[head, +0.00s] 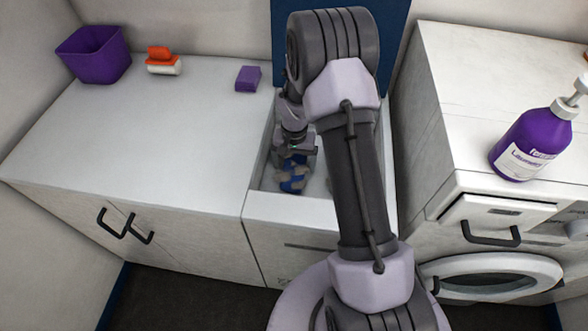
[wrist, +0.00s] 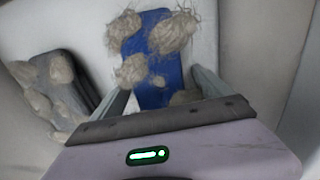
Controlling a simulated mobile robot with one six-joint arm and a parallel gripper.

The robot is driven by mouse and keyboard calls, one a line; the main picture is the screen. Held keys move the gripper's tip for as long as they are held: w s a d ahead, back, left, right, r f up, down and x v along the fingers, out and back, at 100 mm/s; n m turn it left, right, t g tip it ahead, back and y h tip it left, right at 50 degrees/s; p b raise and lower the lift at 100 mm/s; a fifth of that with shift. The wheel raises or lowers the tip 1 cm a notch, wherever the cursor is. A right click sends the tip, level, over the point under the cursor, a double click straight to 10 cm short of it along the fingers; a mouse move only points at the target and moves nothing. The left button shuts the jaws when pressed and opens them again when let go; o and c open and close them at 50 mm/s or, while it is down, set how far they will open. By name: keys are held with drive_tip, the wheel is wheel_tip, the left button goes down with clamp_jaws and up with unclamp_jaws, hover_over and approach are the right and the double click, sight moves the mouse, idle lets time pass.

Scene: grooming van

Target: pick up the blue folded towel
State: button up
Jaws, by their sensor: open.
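The blue folded towel (wrist: 172,72) lies flat on the pale floor of an open bin (head: 325,208), with several beige hair clumps (wrist: 172,33) on it. In the head view the blue towel (head: 296,184) shows partly under my gripper. My gripper (wrist: 162,82) points down into the bin. Its two fingers are apart, one on each side of the towel's near part. I cannot tell whether they touch it. The near end of the towel is hidden behind the gripper body. In the head view my gripper (head: 292,166) is partly hidden by its own wrist.
A dark grey folded piece (wrist: 68,80) with hair clumps lies left of the towel. The bin walls are close around. The counter holds a purple tub (head: 93,55), an orange-and-white brush (head: 163,62) and a purple block (head: 248,78). A purple bottle (head: 530,142) stands on the right cabinet.

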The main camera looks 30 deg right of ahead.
drive_tip(key=shift+r, duration=0.15)
drive_tip(key=c, duration=1.5)
